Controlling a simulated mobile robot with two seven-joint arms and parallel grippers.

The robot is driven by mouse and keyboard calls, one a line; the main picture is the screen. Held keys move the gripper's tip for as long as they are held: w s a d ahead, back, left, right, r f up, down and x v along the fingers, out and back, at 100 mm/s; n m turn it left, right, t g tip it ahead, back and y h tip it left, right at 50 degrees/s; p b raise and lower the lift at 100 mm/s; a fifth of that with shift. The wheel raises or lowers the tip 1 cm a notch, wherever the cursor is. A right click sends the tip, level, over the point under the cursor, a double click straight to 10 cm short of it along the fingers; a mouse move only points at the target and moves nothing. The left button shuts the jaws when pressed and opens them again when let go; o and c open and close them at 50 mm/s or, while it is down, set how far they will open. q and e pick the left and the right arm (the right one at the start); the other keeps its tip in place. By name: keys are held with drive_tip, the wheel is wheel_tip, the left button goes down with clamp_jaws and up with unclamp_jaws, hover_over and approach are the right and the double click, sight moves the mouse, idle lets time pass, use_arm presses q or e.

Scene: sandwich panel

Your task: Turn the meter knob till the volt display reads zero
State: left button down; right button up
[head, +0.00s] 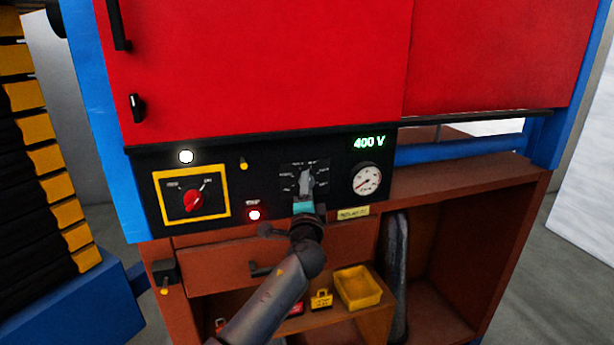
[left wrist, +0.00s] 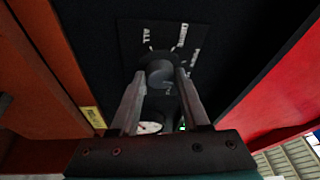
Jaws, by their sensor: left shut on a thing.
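The meter knob (left wrist: 159,74) is a dark round knob on a black plate with white position labels. In the head view the knob (head: 306,174) sits mid-panel, partly hidden by my gripper. My left gripper (head: 305,190) reaches it from below and is shut on it; the left wrist view shows its two fingers (left wrist: 160,82) on either side of the knob. The volt display (head: 369,142) reads 400 V in green. The knob's exact pointer position is hard to make out. My right gripper is not in view.
A red switch (head: 193,201) in a yellow frame is at the panel's left. Below are a drawer (head: 220,268) and a shelf with a yellow bin (head: 358,287).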

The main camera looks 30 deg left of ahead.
use_arm(q)
drive_tip(key=shift+r+m+h+p, duration=0.1)
drive_tip(key=shift+m+h+p, duration=0.2)
drive_tip(key=shift+m+p, duration=0.4)
drive_tip(key=shift+c, duration=2)
unclamp_jaws()
drive_tip(key=v, duration=1.5)
drive_tip(key=shift+b, duration=0.45)
drive_tip(key=shift+s+d, duration=0.1)
